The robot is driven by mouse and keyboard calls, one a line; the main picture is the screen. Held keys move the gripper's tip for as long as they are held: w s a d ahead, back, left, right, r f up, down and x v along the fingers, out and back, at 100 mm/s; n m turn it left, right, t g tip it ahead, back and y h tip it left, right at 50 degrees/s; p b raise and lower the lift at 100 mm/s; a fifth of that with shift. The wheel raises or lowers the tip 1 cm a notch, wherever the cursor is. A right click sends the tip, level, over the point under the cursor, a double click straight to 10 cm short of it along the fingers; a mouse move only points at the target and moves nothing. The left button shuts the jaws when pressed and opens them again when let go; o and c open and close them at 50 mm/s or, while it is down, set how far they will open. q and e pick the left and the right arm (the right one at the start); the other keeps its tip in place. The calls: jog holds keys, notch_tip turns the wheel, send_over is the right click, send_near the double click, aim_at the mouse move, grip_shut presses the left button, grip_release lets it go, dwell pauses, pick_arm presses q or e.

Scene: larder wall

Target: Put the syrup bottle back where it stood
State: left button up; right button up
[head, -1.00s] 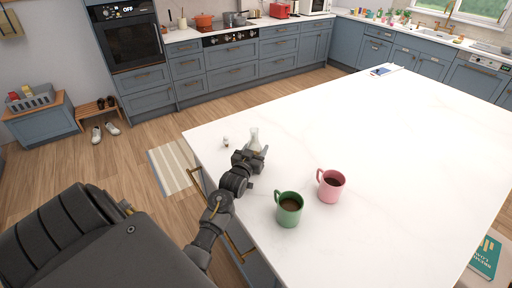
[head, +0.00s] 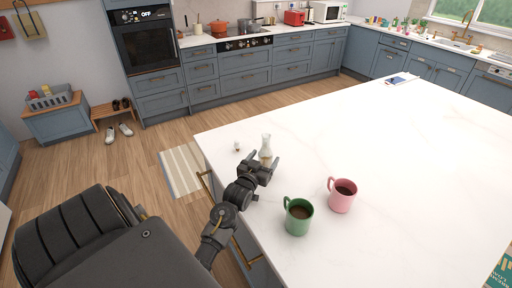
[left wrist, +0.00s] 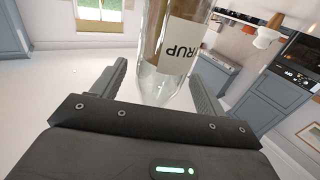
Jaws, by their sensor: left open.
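The syrup bottle (head: 266,146) is clear glass with a narrow neck. In the head view it looks upright on the white island top, near its far left edge. My left gripper (head: 264,163) is open just on the near side of the bottle. In the left wrist view the bottle (left wrist: 165,84) lies between the two spread fingers of my left gripper (left wrist: 160,62), with its pale label upside down in the picture. I cannot tell whether a finger touches the glass. My right gripper is not in view.
A small white item (head: 237,147) stands left of the bottle. A green mug (head: 298,219) and a pink mug (head: 342,197), both with dark drink, stand nearer on the island (head: 410,150). The island's middle and right are clear, apart from a phone-like item (head: 397,79) at the far edge.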

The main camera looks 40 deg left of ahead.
pick_arm(q)
jog(key=b+v, duration=0.1)
jog(key=v, duration=0.7)
jog(key=shift+s+b, duration=0.3)
jog(key=shift+b, duration=0.05)
jog(key=shift+d, duration=0.15)
